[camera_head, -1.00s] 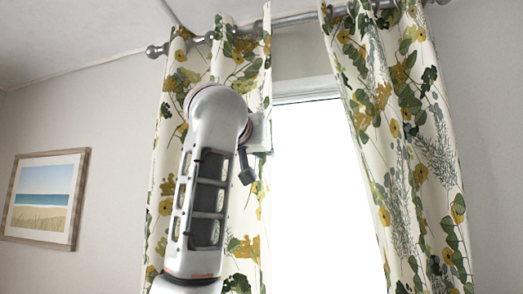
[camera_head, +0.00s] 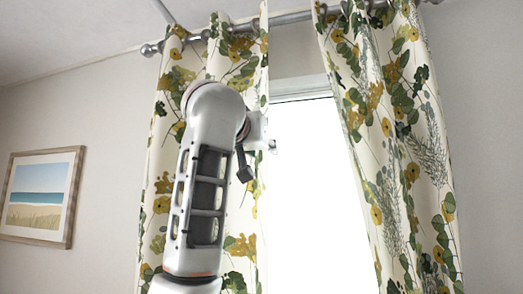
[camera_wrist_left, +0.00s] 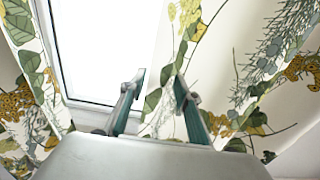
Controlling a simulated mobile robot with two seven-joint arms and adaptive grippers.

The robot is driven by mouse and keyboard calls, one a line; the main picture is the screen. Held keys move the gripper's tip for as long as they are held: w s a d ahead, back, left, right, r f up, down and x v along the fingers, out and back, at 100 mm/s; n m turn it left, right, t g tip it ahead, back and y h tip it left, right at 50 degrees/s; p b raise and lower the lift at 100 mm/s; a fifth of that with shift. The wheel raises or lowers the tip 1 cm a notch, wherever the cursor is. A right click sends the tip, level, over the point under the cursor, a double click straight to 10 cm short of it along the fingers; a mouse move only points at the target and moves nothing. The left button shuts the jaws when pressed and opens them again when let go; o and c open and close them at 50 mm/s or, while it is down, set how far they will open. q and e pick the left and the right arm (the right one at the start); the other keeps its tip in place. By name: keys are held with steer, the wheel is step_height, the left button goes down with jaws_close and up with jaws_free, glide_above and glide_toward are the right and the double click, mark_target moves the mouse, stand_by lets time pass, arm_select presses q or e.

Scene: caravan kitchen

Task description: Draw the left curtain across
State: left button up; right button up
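The left curtain (camera_head: 160,190), cream with yellow flowers and green leaves, hangs bunched at the left side of the bright window. My left arm stands in front of it. My left gripper (camera_head: 271,146) is mostly hidden by my wrist, at the curtain's inner edge. In the left wrist view, its two fingers (camera_wrist_left: 159,80) stand apart. A flowered curtain edge (camera_wrist_left: 158,118) shows between and behind them; I cannot tell whether they touch it. My right gripper is not in view.
The matching right curtain (camera_head: 390,150) hangs at the window's right. Both hang from a metal pole (camera_head: 290,19). The bright window (camera_head: 312,200) between them is clear. A framed beach picture (camera_head: 40,197) is on the left wall.

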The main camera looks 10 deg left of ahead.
arm_select(q)
steer(key=s, duration=0.7)
steer(key=shift+s, duration=0.25)
stand_by(0.3)
